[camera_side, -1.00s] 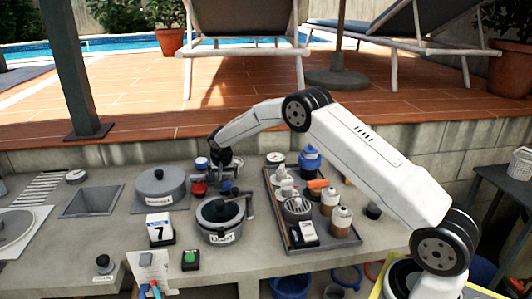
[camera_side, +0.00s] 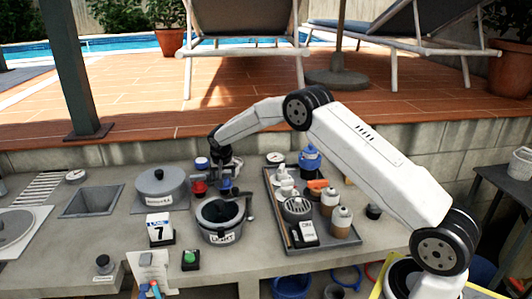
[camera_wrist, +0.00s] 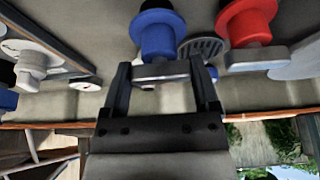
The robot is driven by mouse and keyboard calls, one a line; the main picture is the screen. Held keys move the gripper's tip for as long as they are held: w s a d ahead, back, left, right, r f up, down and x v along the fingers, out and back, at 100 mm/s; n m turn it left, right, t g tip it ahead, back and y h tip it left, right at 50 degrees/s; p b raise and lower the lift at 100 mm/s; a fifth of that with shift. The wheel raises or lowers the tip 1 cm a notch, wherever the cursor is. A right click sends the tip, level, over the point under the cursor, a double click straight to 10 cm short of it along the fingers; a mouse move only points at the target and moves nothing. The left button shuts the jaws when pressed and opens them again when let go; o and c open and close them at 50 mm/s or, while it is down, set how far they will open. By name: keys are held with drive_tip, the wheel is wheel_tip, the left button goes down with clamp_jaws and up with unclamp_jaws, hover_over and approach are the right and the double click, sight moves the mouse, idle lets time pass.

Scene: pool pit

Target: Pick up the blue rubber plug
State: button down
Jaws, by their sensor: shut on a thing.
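The blue rubber plug (camera_wrist: 158,35) is in the upper middle of the wrist view, with a grey flat piece at its end. My gripper (camera_wrist: 160,70) has one finger at each end of that grey piece and is shut on it. In the side view my gripper (camera_side: 226,172) points down behind the round pot, with a small patch of blue (camera_side: 226,183) at its fingertips. I cannot tell there whether the plug touches the counter. A red plug (camera_wrist: 248,25) of similar shape stands just to the right in the wrist view.
The round pot (camera_side: 221,235) stands close in front of my gripper. A lidded grey pot (camera_side: 160,190) is to the left. A tray (camera_side: 340,243) with bottles and small items lies to the right. Another blue-topped item (camera_side: 202,162) stands behind.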

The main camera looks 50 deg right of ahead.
drive_tip(key=shift+r, duration=0.45)
drive_tip(key=s+a+r, duration=0.3)
drive_tip(key=s+r, duration=0.8)
drive_tip(key=s, duration=0.2)
drive_tip(key=shift+s+r, duration=0.25)
drive_tip(key=shift+s, duration=0.05)
drive_tip(key=shift+s+d, duration=0.1)
drive_tip(key=shift+d, duration=0.05)
